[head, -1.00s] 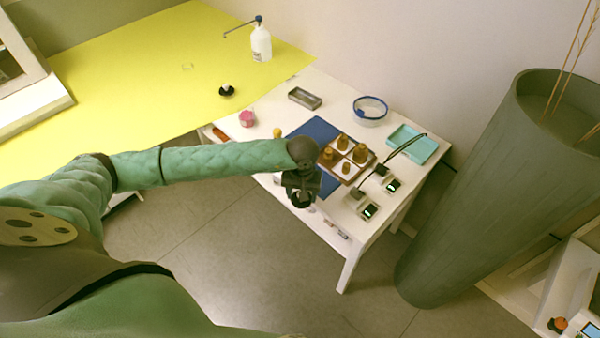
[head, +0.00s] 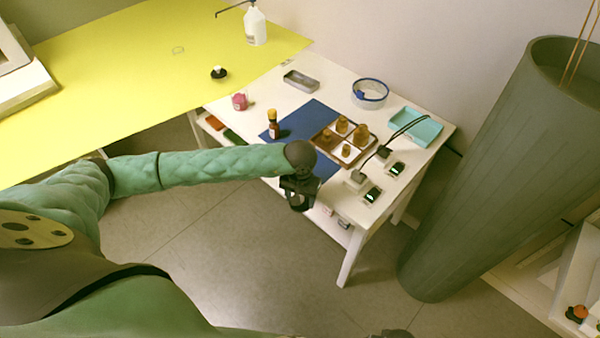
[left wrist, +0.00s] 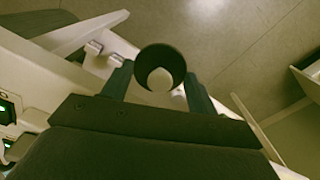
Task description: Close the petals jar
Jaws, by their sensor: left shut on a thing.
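The petals jar (head: 240,101), small and filled with pink, stands on the white table near the yellow tabletop. No lid shows on it. My left gripper (head: 299,204) hangs by the white table's front edge, to the right of the jar and nearer to me. In the left wrist view, its two fingers are shut on a round dark lid (left wrist: 160,58) with a white knob. In the head view my gripper mostly hides this lid. A similar black piece with a white knob (head: 218,72) lies on the yellow tabletop. My right gripper is not in view.
A blue mat (head: 312,112) holds an upright amber bottle (head: 273,124). A brown tray (head: 325,139) of bottles, two small scales (head: 372,194), a turquoise tray (head: 428,128), a blue-rimmed bowl (head: 369,94) and a grey tray (head: 300,81) share the table. A tall green planter (head: 470,190) stands right.

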